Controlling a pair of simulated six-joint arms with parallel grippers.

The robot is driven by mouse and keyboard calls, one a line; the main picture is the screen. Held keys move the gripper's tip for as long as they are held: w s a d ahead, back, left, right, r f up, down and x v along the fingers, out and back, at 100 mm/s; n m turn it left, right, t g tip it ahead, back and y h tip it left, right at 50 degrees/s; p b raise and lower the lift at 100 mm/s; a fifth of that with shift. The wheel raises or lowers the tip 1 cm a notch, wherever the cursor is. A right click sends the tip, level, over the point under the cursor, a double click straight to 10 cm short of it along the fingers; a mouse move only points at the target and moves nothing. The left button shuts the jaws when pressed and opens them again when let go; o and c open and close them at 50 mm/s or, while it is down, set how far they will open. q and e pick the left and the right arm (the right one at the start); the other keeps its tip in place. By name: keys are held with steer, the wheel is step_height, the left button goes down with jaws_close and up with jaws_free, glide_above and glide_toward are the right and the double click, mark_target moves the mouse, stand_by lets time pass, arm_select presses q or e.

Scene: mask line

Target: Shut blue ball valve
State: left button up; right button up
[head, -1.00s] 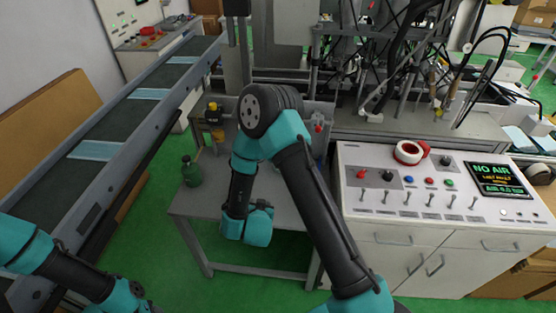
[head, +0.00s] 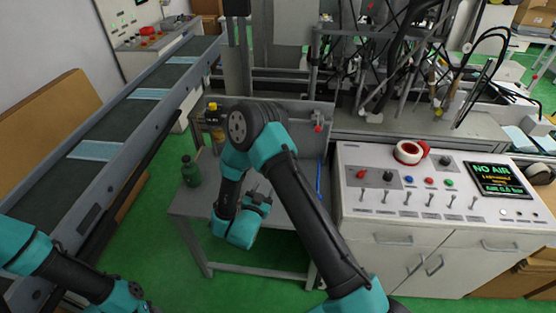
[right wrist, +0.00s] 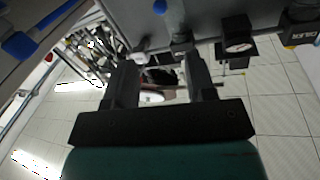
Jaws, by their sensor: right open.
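My right gripper (head: 258,194) is low over the front of the grey table in the head view, partly hidden by my arm. In the right wrist view its two fingers (right wrist: 160,72) stand apart with nothing held between them. A blue part (right wrist: 172,12) on a fitting shows beyond the fingertips at the top, apart from them. Another long blue part (right wrist: 22,45) is at the upper left. I cannot tell which is the valve handle. A thin blue strip (head: 319,180) shows at the table's right side in the head view. My left gripper is out of view.
The grey table (head: 190,208) has an upright panel with a red-handled fitting (head: 318,124). A green bottle (head: 190,171) and a yellow-topped unit (head: 213,115) stand at its left. The control console (head: 400,220), reading NO AIR, is close on the right. A dial gauge (right wrist: 238,46) shows in the wrist view.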

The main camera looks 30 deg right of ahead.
steer(key=x, duration=1.7)
steer(key=shift+f, duration=0.1)
steer(key=shift+c, duration=0.3)
jaws_close()
